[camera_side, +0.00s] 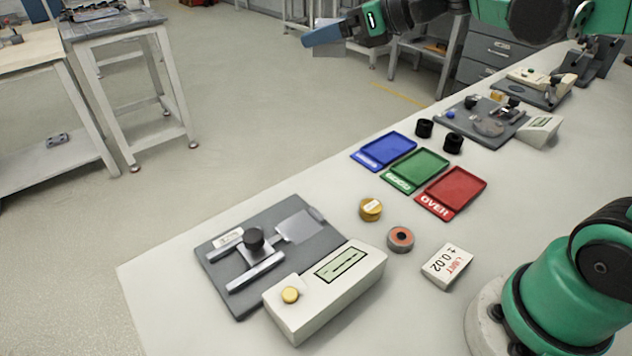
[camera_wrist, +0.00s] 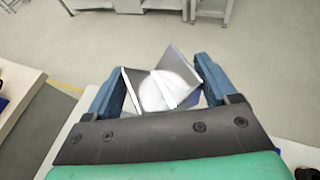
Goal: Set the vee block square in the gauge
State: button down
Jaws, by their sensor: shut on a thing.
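My gripper (camera_side: 326,36) is at the top of the side view, high and beyond the bench's far edge. Its blue fingers are shut on a silver-grey vee block (camera_side: 328,51). In the wrist view the vee block (camera_wrist: 165,88) sits between the fingers (camera_wrist: 160,82), its bright faces forming a vee, and it looks turned askew to them. The gauge (camera_side: 228,272) is a dark grey plate at the front left of the bench, far from my gripper. It carries metal rails, a black knob (camera_side: 254,237) and a pale square plate (camera_side: 301,226).
A readout box (camera_side: 340,285) with a yellow button and dashes on its display adjoins the gauge. Blue (camera_side: 388,148), green (camera_side: 420,166) and red (camera_side: 457,188) trays lie behind. A brass disc (camera_side: 370,209), a ring (camera_side: 400,239) and a limit block (camera_side: 447,266) stand between.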

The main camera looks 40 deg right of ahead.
jog(key=shift+s+d+r+m+t+h, duration=0.1)
jog(key=shift+s+r+m+t+h, duration=0.05)
jog(key=shift+r+m+h, duration=0.25)
jog(key=shift+s+d+r+m+t+h, duration=0.1)
jog(key=shift+r+m+t+h, duration=0.05)
jog(key=shift+r+m+h, duration=0.2)
jog(key=w+a+f+n+g+y, duration=0.1)
jog(key=a+f+n+y, duration=0.2)
jog(key=f, duration=0.1)
jog(key=n+g+y, duration=0.7)
jog(key=n+g, duration=0.5)
send_over(300, 226)
notch_tip(300, 226, down, 14)
jog(key=shift+h, duration=0.25)
jog(key=shift+f, duration=3.25)
jog(key=shift+f, duration=0.55)
